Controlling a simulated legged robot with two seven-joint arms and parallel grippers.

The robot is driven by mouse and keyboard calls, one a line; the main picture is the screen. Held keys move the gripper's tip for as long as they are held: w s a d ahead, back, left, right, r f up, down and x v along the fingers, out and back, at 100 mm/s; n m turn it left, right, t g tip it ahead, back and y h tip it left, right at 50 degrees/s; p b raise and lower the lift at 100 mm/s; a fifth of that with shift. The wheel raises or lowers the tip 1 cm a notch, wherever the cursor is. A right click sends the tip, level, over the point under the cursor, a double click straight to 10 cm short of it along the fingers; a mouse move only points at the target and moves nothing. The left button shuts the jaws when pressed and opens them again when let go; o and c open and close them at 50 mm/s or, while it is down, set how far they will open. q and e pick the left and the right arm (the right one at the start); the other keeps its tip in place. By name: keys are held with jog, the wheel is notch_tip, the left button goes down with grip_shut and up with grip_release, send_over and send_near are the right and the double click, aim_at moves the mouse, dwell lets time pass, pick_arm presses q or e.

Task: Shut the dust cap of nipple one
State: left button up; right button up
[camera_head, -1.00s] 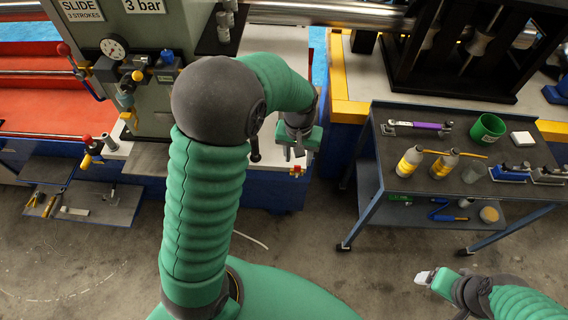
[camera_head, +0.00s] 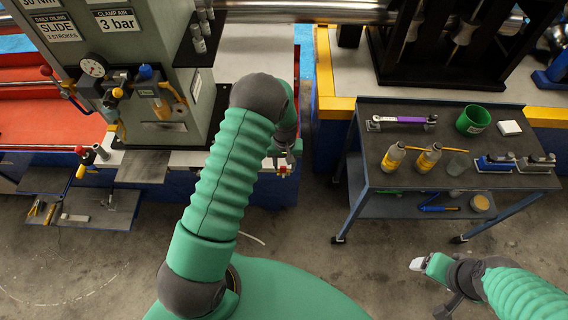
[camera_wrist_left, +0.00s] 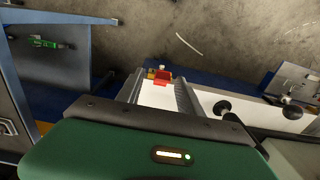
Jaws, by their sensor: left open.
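My left gripper (camera_head: 288,158) hangs at the right front corner of the machine bed, just above a small red fitting (camera_head: 282,170). In the left wrist view, my left gripper (camera_wrist_left: 158,86) is open, its two fingers apart. The red fitting (camera_wrist_left: 163,77) shows between and beyond the fingertips, with a small yellow part (camera_wrist_left: 151,73) and a whitish tip beside it. I cannot tell whether it is nipple one's dust cap, or whether a finger touches it. My right gripper (camera_head: 428,265) is at the lower right, far from the machine; its jaw opening is unclear.
A grey machine column (camera_head: 150,60) with a gauge stands left of my left arm. A dark tool cart (camera_head: 400,200) with bottles, a green cup (camera_head: 473,119) and a purple-handled tool (camera_head: 400,120) stands to the right. Floor lies clear between the cart and the bed.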

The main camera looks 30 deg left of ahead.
pick_arm(q)
jog(key=shift+s+d+f, duration=0.2)
jog(key=shift+s, duration=0.05)
jog(key=shift+w+a+f, duration=0.1)
jog(key=shift+a+f, duration=0.05)
jog(key=shift+a, duration=0.1)
jog(key=shift+a+f, duration=0.1)
jog(key=shift+a, duration=0.1)
jog(key=shift+c, duration=1.2)
jog(key=shift+w+a, duration=0.1)
jog(key=shift+a, duration=0.1)
jog(key=c, duration=0.5)
jog(key=shift+d, duration=0.1)
grip_shut()
jog(key=shift+d, duration=0.2)
pick_arm(e)
jog(key=shift+a, duration=0.2)
